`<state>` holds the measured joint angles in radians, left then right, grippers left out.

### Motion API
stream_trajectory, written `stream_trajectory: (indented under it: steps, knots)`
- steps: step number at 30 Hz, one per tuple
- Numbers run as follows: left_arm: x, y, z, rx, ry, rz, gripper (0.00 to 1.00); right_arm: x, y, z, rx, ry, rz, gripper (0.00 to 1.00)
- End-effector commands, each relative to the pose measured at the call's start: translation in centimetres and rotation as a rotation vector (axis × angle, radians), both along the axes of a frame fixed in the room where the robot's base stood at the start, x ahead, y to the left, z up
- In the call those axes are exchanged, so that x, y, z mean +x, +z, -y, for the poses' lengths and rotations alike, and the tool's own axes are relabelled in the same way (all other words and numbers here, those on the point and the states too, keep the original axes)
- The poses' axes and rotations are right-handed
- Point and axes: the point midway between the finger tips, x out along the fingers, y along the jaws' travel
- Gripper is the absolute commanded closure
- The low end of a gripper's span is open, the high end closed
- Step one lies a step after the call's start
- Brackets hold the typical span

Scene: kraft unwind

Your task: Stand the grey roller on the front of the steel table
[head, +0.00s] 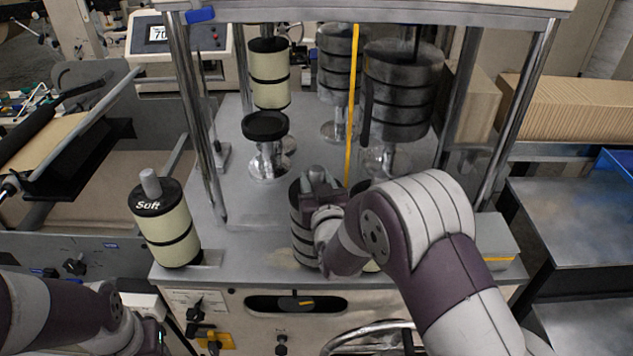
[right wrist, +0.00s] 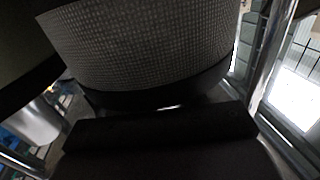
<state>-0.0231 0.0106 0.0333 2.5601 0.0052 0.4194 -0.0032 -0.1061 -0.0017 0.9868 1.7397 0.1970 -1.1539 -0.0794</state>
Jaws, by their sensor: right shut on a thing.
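The grey roller (head: 301,234), dark grey with black bands, is upright over the front middle of the steel table (head: 235,262). My right gripper (head: 318,192) is shut on it near its top, and my right arm hides its right side. I cannot tell whether its bottom touches the table. In the right wrist view the roller's woven grey side (right wrist: 150,45) fills the upper middle, with a dark part of my gripper (right wrist: 160,135) below. My left arm shows at the lower left, but its gripper is out of view.
A cream roller marked "Soft" (head: 168,232) stands at the table's front left. Part of another cream roller shows behind my right arm. Further back are a cream roller (head: 269,75), grey rollers (head: 403,90) and a black-topped stand (head: 265,127). Steel posts (head: 197,120) frame the table.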

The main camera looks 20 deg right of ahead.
Motion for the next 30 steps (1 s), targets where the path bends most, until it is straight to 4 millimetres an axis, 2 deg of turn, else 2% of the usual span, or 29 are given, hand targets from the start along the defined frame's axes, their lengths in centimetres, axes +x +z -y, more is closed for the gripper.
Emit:
stream_trajectory:
  steps: [14,15,17,27,30]
  knots:
    - [0.0,-0.3,0.0,0.000,0.000,0.000,0.57,0.1,-1.1,0.0,0.000,0.000,0.010,1.00]
    - [0.0,-0.2,0.0,0.000,0.000,0.000,0.57,0.0,-1.2,0.0,0.000,0.000,0.002,0.49]
    - [0.0,-0.1,0.0,0.000,0.000,0.000,0.57,0.0,-1.2,0.0,0.000,0.000,0.002,0.33]
    - [0.0,0.4,0.0,0.000,0.000,0.000,0.57,0.0,-0.6,0.0,0.000,0.000,0.002,0.33]
    - [0.0,-0.4,0.0,0.000,0.000,0.000,0.57,-1.3,-1.1,-0.1,0.001,0.000,0.004,0.33]
